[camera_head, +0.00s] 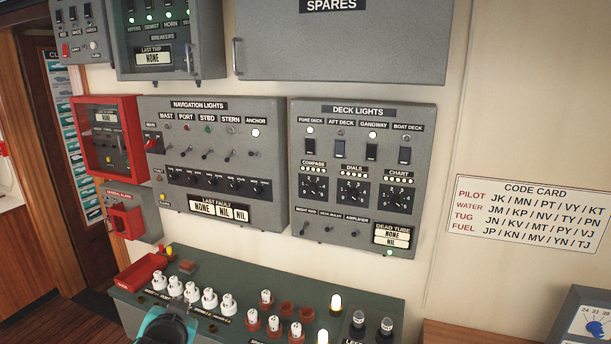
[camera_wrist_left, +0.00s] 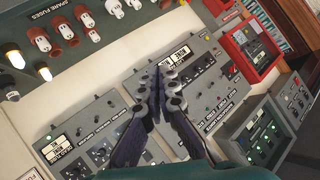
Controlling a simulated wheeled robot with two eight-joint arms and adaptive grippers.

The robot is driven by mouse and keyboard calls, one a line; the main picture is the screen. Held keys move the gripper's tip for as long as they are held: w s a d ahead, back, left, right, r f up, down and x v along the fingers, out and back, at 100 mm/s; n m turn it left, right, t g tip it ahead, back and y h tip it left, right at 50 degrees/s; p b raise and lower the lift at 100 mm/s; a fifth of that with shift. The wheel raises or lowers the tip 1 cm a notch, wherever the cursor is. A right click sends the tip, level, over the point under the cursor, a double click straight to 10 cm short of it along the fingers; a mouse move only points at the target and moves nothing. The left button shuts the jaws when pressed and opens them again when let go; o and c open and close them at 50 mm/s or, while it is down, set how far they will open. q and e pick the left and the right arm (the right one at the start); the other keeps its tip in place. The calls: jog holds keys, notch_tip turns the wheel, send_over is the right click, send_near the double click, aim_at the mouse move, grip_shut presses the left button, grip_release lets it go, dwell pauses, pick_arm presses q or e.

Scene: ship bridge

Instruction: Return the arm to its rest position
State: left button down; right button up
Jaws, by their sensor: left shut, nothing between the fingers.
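My left gripper (camera_wrist_left: 163,76) is shut and empty in the left wrist view, its two dark fingers meeting at the tips. Behind it are the grey navigation lights panel (camera_wrist_left: 205,75) and the deck lights panel (camera_wrist_left: 92,128). In the head view a dark and teal part of my left arm (camera_head: 168,326) shows at the bottom left, in front of the green spare-fuse shelf (camera_head: 300,276). The fingertips cannot be made out there. My right gripper is not in view.
White and red-brown fuses and lit lamps stand on the shelf. A red box (camera_head: 108,138), a red tray (camera_head: 143,270) and a spares cabinet (camera_head: 340,42) are around the panels. A code card (camera_head: 530,217) hangs on the right wall. The wall between is bare.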

pick_arm(q)
jog(key=s+d+f+n+g+h+b, duration=0.1)
jog(key=s+d+f+b, duration=0.1)
jog(key=s+f, duration=0.3)
jog(key=s+d+f+g+h+b, duration=0.1)
jog(key=s+f, duration=0.4)
jog(key=f, duration=0.7)
jog(key=s+d+f+n+g+h+b, duration=0.1)
jog(key=s+d+f+g+b, duration=0.2)
jog(key=f, duration=0.6)
jog(key=shift+s+d+n+h+b, duration=0.35)
jog(key=shift+s+d+b, duration=0.25)
jog(key=shift+s+d, duration=0.45)
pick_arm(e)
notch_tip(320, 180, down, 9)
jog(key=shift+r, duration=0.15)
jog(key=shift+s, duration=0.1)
